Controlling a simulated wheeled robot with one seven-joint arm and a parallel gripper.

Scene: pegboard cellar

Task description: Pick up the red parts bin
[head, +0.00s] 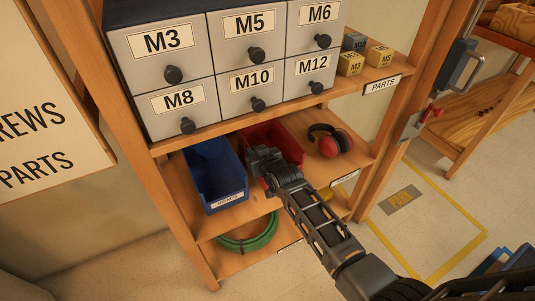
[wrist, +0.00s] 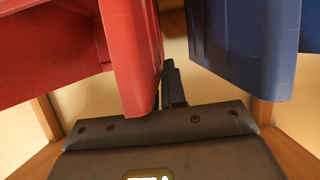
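The red parts bin (head: 288,141) stands on the middle shelf, right of the blue bin, partly hidden behind my gripper. My gripper (head: 260,160) is at the red bin's left side, by the gap between the bins. In the wrist view the red bin (wrist: 130,55) fills the left, its near wall close in front of my gripper. A dark finger of my gripper (wrist: 172,85) shows just right of that wall, in the gap. The other finger is not clearly seen, so I cannot tell whether the wall is between the fingers or gripped.
The blue bin (head: 215,172) stands close on the left, also in the wrist view (wrist: 245,45). Red ear defenders (head: 329,141) lie on the right. A drawer cabinet (head: 225,65) stands on the shelf above. A green hose coil (head: 248,236) lies on the shelf below.

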